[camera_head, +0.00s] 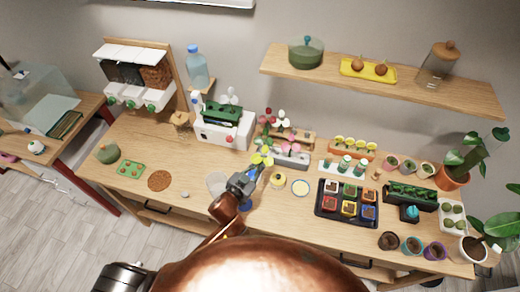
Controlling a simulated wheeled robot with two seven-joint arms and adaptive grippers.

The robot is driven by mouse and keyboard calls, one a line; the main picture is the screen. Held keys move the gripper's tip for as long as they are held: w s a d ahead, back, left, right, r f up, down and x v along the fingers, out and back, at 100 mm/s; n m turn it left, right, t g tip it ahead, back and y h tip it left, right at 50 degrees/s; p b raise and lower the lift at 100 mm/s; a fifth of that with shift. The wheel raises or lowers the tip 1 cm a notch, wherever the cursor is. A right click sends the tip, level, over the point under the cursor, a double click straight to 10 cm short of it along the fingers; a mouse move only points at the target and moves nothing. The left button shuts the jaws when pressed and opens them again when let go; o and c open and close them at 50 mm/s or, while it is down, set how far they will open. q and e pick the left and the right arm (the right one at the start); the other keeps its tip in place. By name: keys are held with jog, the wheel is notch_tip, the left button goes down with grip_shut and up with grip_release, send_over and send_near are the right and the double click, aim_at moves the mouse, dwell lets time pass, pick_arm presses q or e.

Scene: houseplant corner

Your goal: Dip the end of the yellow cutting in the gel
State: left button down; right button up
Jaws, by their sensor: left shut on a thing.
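My left gripper (243,182) reaches over the middle of the wooden workbench and is shut on the yellow cutting (262,159). The cutting's yellow and green top points up and away, in front of the flower rack. The gripper hides its lower end, so I cannot tell whether that end touches anything. A small round dish (300,187) with a pale inside and a yellowish rim sits to the right of the gripper. I cannot tell whether it holds the gel. A small yellowish pot (278,178) stands between the gripper and the dish. My right gripper is not in view.
A black tray (322,214) of coloured pots is right of the dish. A white machine (224,128) and a flower rack (291,157) stand behind the gripper. A pale round disc (217,182) lies left of it. The bench's left front is mostly clear.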

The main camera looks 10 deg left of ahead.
aim_at(260, 164)
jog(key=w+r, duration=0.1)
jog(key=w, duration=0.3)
pick_arm(q)
jog(key=shift+m+g, duration=0.3)
jog(key=shift+g, duration=0.1)
jog(key=w+f+b, duration=0.1)
jog(key=f+b, duration=0.1)
jog(key=w+f+b, duration=0.1)
jog(key=b, duration=0.1)
jog(key=w+a+f+b, duration=0.1)
jog(key=f, duration=0.1)
jog(key=shift+w+f+b, duration=0.15)
jog(key=shift+f+b, duration=0.15)
jog(key=shift+b, duration=0.1)
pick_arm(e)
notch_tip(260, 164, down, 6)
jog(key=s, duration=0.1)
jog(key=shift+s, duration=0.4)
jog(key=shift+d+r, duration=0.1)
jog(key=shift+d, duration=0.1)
pick_arm(q)
jog(key=shift+f, duration=0.15)
jog(key=shift+f, duration=0.25)
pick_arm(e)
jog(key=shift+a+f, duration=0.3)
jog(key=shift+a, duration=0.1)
